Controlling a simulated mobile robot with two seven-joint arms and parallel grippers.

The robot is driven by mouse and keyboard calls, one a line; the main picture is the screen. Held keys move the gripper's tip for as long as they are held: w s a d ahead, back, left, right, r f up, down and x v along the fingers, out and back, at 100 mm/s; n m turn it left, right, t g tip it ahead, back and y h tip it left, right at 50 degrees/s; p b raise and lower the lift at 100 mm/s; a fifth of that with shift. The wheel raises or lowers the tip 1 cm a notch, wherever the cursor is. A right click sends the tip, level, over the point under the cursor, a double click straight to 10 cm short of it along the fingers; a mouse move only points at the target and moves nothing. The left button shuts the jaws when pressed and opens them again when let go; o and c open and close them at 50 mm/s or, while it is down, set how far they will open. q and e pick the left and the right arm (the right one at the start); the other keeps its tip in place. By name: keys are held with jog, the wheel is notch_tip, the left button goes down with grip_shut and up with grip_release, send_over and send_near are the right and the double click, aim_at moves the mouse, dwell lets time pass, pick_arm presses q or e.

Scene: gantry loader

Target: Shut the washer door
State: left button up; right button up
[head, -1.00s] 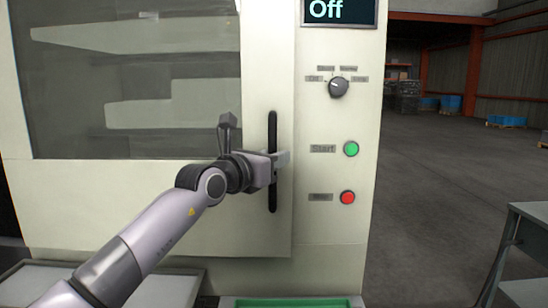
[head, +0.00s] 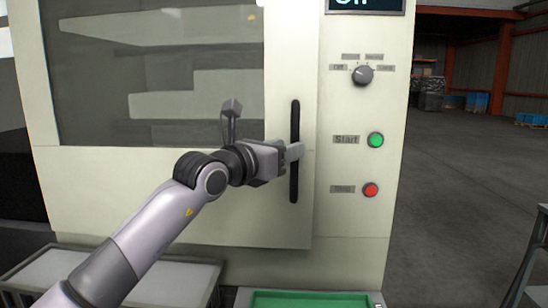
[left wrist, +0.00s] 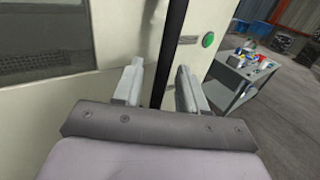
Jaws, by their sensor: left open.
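The washer door (head: 180,200) is a pale panel with a large dark window, on the front of a tall cream machine. Its right edge lies close along the control panel; whether it is fully flush I cannot tell. Its long black upright handle (head: 295,180) is near that edge. My left gripper (head: 292,152) is at the middle of the handle, with its arm across the door. In the left wrist view its two fingers (left wrist: 160,78) stand apart, one on each side of the handle (left wrist: 172,40). Whether either finger touches it is unclear. My right gripper is not in view.
The control panel right of the door has a dial (head: 362,75), a green start button (head: 375,140) and a red button (head: 370,190). A green tray (head: 310,299) is below. A grey table (head: 530,265) stands at the right, with open floor behind it.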

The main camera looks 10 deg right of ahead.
pick_arm(q)
jog(key=shift+b+v, duration=0.4)
jog(key=shift+v, duration=1.3)
jog(key=shift+s+d+f, duration=0.1)
